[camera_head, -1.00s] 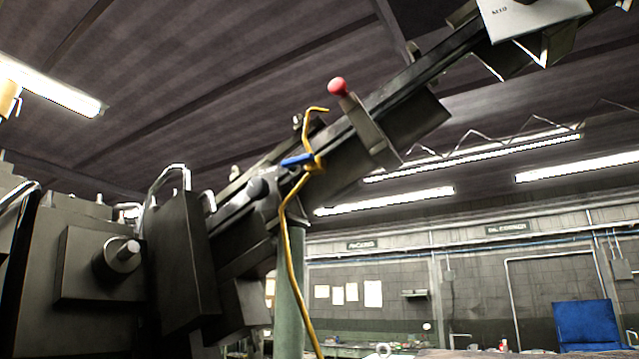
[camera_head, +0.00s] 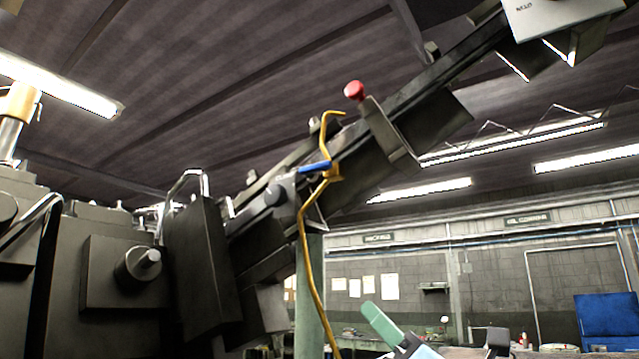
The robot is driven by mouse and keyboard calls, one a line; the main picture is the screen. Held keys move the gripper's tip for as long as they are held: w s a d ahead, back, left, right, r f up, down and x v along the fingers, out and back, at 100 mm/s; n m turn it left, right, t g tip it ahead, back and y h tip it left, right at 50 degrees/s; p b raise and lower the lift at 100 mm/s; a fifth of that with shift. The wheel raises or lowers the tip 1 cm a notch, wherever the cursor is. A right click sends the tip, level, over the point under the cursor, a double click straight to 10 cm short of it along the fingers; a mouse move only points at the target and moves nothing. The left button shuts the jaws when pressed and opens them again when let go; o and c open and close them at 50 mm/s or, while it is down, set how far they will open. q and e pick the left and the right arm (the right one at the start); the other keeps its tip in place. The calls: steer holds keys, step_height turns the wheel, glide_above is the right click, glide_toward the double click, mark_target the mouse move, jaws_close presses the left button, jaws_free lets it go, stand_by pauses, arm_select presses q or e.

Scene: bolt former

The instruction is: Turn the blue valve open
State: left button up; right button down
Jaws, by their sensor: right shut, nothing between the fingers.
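The blue valve (camera_head: 314,168) is a small blue lever on a yellow pipe (camera_head: 306,240). It sits beside the dark inclined rail, near the middle of the view. The lever lies almost level, across the pipe. My right gripper (camera_head: 380,322) shows at the bottom edge, with a green finger pointing up and left. It is shut and empty, well below the valve and to its right, not touching it. Most of its body is cut off by the frame edge. My left gripper is not in view.
The dark inclined rail (camera_head: 440,75) rises to the upper right, with a red knob (camera_head: 354,90) on it. Bulky dark machine housing (camera_head: 115,275) fills the left. A green post (camera_head: 309,290) stands behind the pipe. Open air lies between gripper and valve.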

steer(key=s+a+r+n+g+y, duration=0.2)
steer(key=s+r+n+g+y, duration=0.2)
steer(key=s+r+n+y, duration=0.25)
steer(key=n+h+p, duration=0.1)
steer(key=h+p, duration=0.1)
steer(key=p, duration=0.3)
glide_toward(303, 174)
steer(key=a+f+x, duration=0.1)
steer(key=x, duration=0.4)
steer(key=shift+w+d+r+y, duration=0.15)
steer(key=shift+d+r+y, duration=0.1)
steer(key=shift+r, duration=0.5)
steer(key=shift+f, duration=0.1)
